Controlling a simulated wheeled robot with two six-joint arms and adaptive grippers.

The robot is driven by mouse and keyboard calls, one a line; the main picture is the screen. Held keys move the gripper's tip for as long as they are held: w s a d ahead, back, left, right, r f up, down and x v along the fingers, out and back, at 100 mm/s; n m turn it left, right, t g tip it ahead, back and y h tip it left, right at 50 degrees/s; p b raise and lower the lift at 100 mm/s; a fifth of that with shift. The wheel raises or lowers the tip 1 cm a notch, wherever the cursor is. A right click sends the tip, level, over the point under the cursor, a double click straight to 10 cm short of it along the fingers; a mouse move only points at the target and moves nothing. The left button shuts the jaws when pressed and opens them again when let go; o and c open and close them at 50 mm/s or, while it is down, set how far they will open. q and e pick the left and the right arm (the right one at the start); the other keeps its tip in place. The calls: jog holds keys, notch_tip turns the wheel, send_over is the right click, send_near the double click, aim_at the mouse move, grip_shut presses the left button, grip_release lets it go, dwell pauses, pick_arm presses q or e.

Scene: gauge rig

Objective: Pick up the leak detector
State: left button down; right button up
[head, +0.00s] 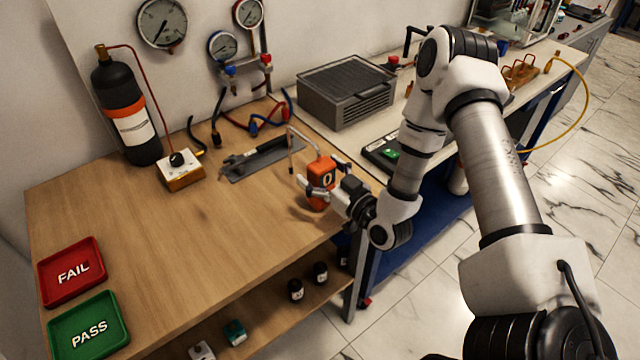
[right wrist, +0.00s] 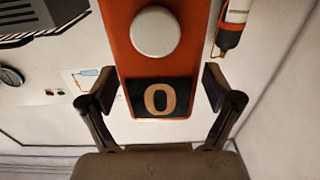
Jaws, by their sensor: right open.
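The leak detector (head: 321,174) is an orange handheld unit with a dark display reading 0 and a thin bent probe rising from its top. It stands near the right edge of the wooden bench. My right gripper (head: 326,183) reaches it from the right, with its fingers open on either side. In the right wrist view the detector (right wrist: 160,60) shows its orange face, a round white button and the display, between the two open fingertips (right wrist: 160,88). Small gaps show between the fingers and the body there. My left gripper is not in view.
A grey tool tray (head: 263,160) and loose hoses (head: 255,122) lie behind the detector. A black gas bottle (head: 125,110) stands at the back left. The red FAIL tray (head: 92,258) and green PASS tray (head: 112,310) lie at the front left. The bench middle is clear.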

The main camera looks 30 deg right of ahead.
jog(key=shift+s+a+r, duration=0.1)
jog(key=shift+a, duration=0.05)
jog(key=c, duration=0.3)
jog(key=shift+d, duration=0.2)
jog(key=c, duration=1.2)
jog(key=shift+a, duration=0.1)
jog(key=shift+c, duration=0.3)
